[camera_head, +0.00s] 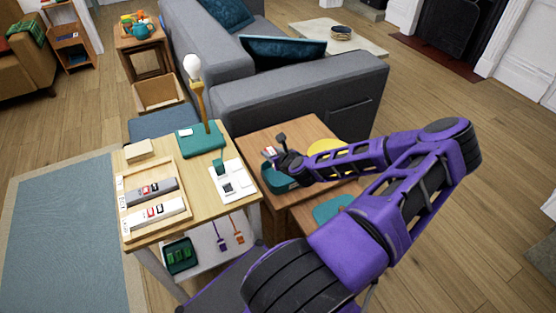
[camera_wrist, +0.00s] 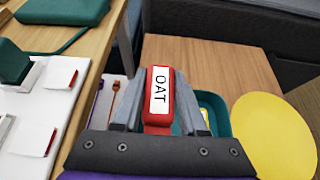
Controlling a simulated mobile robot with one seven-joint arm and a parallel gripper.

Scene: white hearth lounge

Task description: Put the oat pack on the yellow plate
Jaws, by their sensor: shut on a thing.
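My gripper (camera_wrist: 160,115) is shut on the oat pack (camera_wrist: 159,97), a small red pack with a white "OAT" label, held between the two fingers in the wrist view. In the head view my gripper (camera_head: 272,156) is over the left part of the wooden side table, and the pack is too small there to make out well. The yellow plate (camera_wrist: 276,135) lies on the table to the right of my gripper in the wrist view, apart from the pack. In the head view the plate (camera_head: 325,146) is partly hidden by my arm.
A teal bin (camera_wrist: 213,106) stands beneath and beside my gripper, between it and the plate. The lighter table (camera_head: 155,233) on the left holds a lamp (camera_head: 200,100), a wooden tray (camera_head: 123,200) and a white board (camera_head: 240,195). A grey sofa (camera_head: 300,95) stands behind.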

